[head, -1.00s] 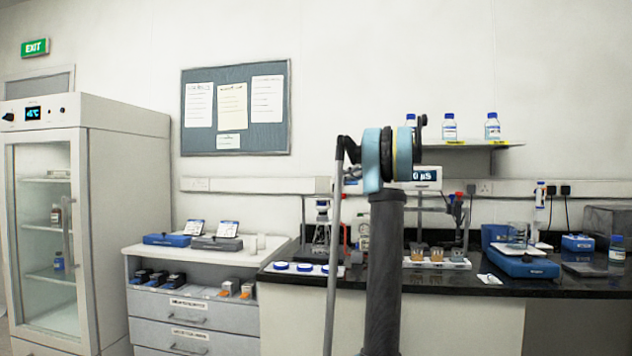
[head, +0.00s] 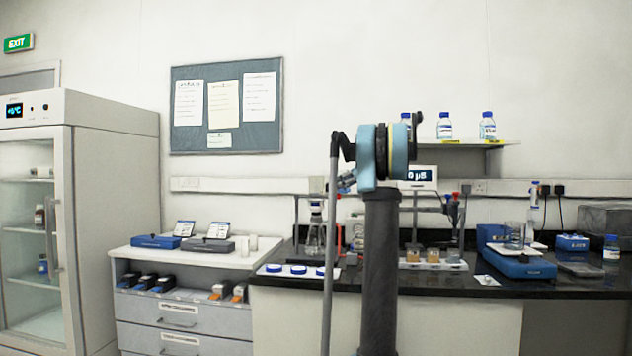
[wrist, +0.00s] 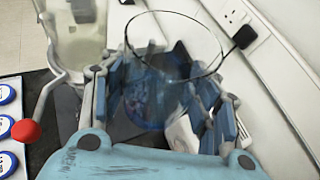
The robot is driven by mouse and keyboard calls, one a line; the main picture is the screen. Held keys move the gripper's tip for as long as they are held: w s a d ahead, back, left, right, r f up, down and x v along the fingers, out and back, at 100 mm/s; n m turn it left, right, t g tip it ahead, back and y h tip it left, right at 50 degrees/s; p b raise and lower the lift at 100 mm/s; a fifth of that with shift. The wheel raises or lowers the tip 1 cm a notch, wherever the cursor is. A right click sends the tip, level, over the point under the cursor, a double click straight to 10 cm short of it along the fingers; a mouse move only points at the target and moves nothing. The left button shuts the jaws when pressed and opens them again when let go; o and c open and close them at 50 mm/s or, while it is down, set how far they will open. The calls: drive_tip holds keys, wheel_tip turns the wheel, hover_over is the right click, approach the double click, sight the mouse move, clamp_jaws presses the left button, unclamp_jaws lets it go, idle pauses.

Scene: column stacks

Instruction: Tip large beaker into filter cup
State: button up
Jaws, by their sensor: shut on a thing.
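My gripper (wrist: 165,85) is shut on a large clear glass beaker (wrist: 176,62) in the wrist view. Its blue-padded fingers lie on both sides of the glass, and the round rim shows above them. Whether liquid is inside I cannot tell. At the upper left of the wrist view, apart from the beaker, stands a cloudy clear vessel (wrist: 82,45) with a grey part on top, probably the filter flask and cup. In the head view, the flask (head: 315,238) stands on the bench left of my arm. My arm column hides the held beaker there.
A red ball knob (wrist: 26,131) on a curved rod and blue-lidded dishes (wrist: 7,93) lie left in the wrist view. A wall socket (wrist: 236,17) and plug are close at upper right. A blue balance (head: 521,266) with another beaker stands right on the bench (head: 465,288).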

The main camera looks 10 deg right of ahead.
sight(335, 174)
drive_tip(key=shift+s+a+r+n+h, duration=0.2)
drive_tip(key=shift+a+r+n+h, duration=0.6)
drive_tip(key=shift+n+h, duration=0.15)
drive_tip(key=r, duration=0.2)
drive_tip(key=a+r+n+h, duration=0.1)
drive_tip(key=a+r+h, duration=0.1)
drive_tip(key=r, duration=0.1)
drive_tip(key=shift+s+r+n+p, duration=0.2)
drive_tip(key=shift+r+n+p, duration=0.05)
drive_tip(key=shift+r+p, duration=0.1)
drive_tip(key=shift+a+r+n+h, duration=0.1)
drive_tip(key=shift+r+n+h, duration=0.35)
drive_tip(key=shift+h, duration=0.3)
drive_tip(key=shift+r+n+h+p, duration=0.35)
drive_tip(key=shift+r+n+h, duration=0.15)
drive_tip(key=shift+h, duration=0.2)
drive_tip(key=shift+f+n+t+h, duration=0.25)
drive_tip(key=shift+n+t+h, duration=0.15)
drive_tip(key=shift+h, duration=0.1)
drive_tip(key=shift+f+n+h+p, duration=0.25)
drive_tip(key=shift+f+h+p, duration=0.3)
drive_tip(key=shift+f, duration=0.3)
drive_tip(key=shift+f, duration=0.1)
